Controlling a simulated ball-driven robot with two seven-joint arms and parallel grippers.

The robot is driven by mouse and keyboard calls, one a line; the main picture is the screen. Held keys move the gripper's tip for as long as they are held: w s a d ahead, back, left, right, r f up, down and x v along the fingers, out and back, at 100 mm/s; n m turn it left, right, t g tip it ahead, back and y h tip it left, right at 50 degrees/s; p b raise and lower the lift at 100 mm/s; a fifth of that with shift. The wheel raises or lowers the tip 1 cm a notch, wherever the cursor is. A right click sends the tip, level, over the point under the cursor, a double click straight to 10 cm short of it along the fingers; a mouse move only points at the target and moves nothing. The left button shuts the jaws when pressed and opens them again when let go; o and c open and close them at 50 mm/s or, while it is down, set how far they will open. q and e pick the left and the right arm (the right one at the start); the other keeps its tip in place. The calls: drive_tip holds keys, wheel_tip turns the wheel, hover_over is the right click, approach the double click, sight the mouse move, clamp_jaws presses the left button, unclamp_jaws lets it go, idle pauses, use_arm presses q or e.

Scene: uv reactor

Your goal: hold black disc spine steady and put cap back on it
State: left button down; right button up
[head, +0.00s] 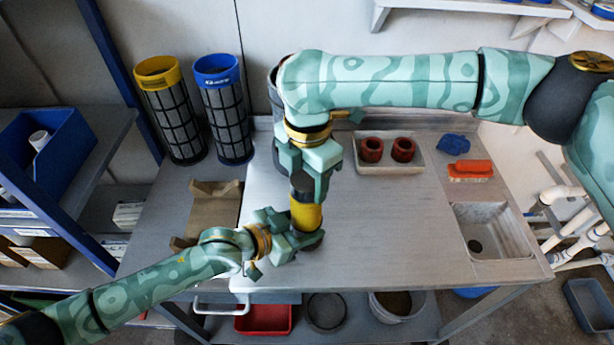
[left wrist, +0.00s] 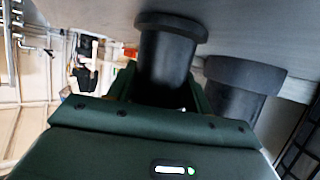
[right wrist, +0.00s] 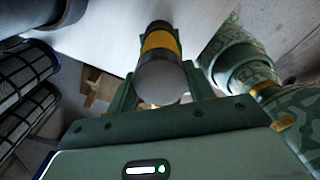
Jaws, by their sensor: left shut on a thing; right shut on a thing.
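The black disc spine (head: 315,241) stands upright on the bench with a yellow band (head: 306,215) around it. My left gripper (head: 290,238) is shut on its lower black part, which shows between the fingers in the left wrist view (left wrist: 168,62). My right gripper (head: 308,178) is above and shut on the dark top piece, apparently the cap (head: 303,187). In the right wrist view the cap's round grey end (right wrist: 160,82) is between the fingers, in line with the yellow band (right wrist: 160,42). The fingers hide the joint; I cannot tell whether the cap is seated.
Blue-topped (head: 222,110) and yellow-topped (head: 172,110) mesh cylinders stand at the back left. A brown cradle (head: 210,215) lies left of the spine. A tray with two red rings (head: 388,160), an orange brush (head: 470,170) and a sink (head: 490,232) are right. The bench middle is clear.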

use_arm(q)
drive_tip(key=shift+r, duration=0.1)
use_arm(e)
drive_tip(key=m, duration=0.6)
drive_tip(key=shift+m, duration=0.4)
drive_tip(key=m, duration=0.6)
drive_tip(key=shift+m, duration=0.3)
drive_tip(key=o, duration=1.2)
drive_tip(key=shift+c, duration=0.2)
wheel_tip(320, 180, up, 12)
drive_tip(key=shift+w, duration=0.1)
